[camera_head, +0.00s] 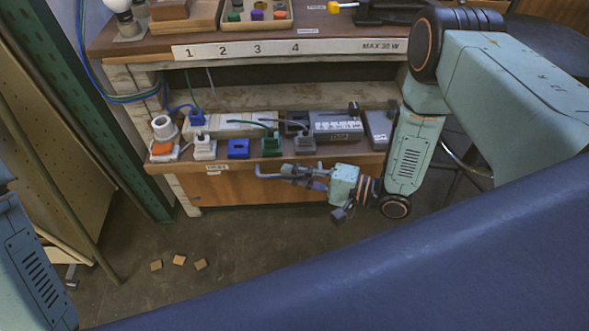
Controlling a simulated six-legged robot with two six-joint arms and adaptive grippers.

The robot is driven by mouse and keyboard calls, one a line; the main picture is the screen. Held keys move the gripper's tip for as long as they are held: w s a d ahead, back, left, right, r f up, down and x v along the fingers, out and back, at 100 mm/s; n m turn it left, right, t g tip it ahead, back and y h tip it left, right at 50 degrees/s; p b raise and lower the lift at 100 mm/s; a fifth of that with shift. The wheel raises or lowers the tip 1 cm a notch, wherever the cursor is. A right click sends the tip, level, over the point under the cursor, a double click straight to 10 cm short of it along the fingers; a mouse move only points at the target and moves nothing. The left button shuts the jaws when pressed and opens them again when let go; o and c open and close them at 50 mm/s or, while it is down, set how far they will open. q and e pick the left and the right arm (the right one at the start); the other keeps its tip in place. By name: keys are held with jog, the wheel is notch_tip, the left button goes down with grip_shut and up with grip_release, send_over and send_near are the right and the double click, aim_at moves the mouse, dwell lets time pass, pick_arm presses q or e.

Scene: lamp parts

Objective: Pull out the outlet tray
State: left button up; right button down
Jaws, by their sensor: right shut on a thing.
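The outlet tray (222,159) is a wooden board under the workbench top, with a small label on its front edge. It carries a row of white, blue, green and grey outlet blocks. A grey bar handle (266,175) shows at its front. My right gripper (292,172) reaches in from the right, in front of the tray's front edge, and is shut on the handle; its fingers partly hide the handle. My left gripper is out of view; only part of my left arm shows at the lower left.
The bench top (140,40) above has a numbered strip (290,49), a parts tray (256,14) and a bulb at the left. Cables hang at the left. Several small wooden blocks (179,260) lie on the floor. The floor before the tray is otherwise mostly clear.

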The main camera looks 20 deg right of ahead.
dwell(0.4)
jog(key=c, duration=1.4)
grip_release()
jog(key=v, duration=1.2)
